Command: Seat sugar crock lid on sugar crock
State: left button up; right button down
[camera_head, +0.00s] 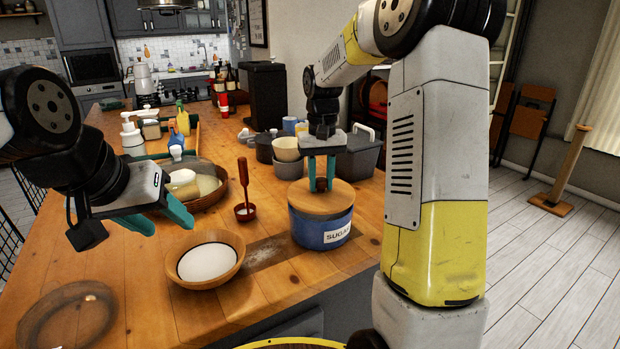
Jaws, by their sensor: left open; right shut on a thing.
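The sugar crock (312,232) is a blue round pot with a white "SUGAR" label, standing upright on the wooden island top. The round wooden sugar crock lid (338,200) is over the crock's mouth and looks level, with no clear gap between them from this angle. My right gripper (321,188) points down from above, its teal fingers shut on the lid's small brown knob. My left gripper (170,227) is open and empty above the island, left of the crock and near the wooden bowl.
A wooden bowl of white contents (236,265) stands left of the crock. A red-handled scoop (243,185) stands behind it. Stacked bowls (288,150) and a grey bin (364,155) are close behind the crock. The front-left top is clear beside a dark ring mark.

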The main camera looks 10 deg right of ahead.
jog(key=shift+f, duration=0.15)
jog(key=shift+f, duration=0.75)
jog(key=shift+f, duration=0.15)
dwell(0.4)
jog(key=shift+f, duration=0.2)
jog(key=c, duration=1)
grip_release()
